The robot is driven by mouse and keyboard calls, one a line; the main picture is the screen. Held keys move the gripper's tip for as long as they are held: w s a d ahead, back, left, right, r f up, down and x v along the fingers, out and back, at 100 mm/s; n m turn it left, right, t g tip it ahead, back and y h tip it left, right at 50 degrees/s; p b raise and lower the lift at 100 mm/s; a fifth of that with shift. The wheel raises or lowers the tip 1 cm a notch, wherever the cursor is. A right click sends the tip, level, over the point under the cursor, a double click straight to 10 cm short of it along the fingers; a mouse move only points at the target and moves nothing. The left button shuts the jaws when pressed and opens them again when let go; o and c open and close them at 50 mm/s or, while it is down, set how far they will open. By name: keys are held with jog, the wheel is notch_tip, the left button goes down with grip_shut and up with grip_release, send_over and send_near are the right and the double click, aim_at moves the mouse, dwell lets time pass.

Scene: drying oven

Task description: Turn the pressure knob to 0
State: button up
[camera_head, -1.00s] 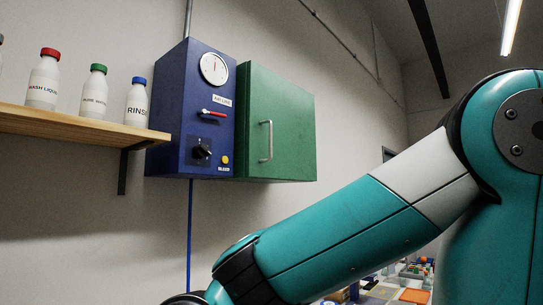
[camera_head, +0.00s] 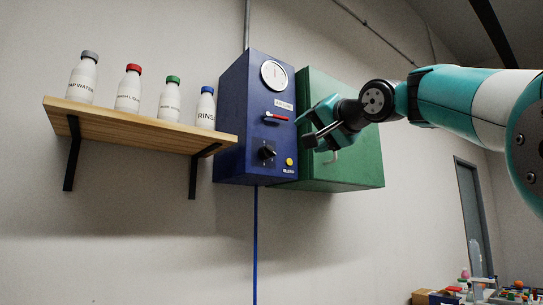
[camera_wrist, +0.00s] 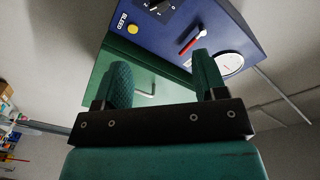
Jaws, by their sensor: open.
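The black pressure knob (camera_head: 267,152) is on the front of the blue box (camera_head: 232,120), below a red lever (camera_head: 276,117) and a round white gauge (camera_head: 274,75). In the wrist view only part of the knob (camera_wrist: 155,5) shows at the top edge. The scale marks around it are too small to read. My gripper (camera_head: 309,131) is open and empty, in front of the green cabinet and to the right of the knob, apart from it. The wrist view shows its two fingers (camera_wrist: 162,72) spread.
The green cabinet (camera_head: 350,165) with a metal handle adjoins the blue box on the right. A yellow button (camera_head: 289,162) sits right of the knob. A wooden shelf (camera_head: 130,125) with several labelled bottles is at left.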

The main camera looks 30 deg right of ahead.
aim_at(271, 150)
jog(key=w+p, duration=1.7)
jog(key=shift+w+d, duration=0.15)
jog(key=shift+d, duration=0.25)
jog(key=c, duration=0.9)
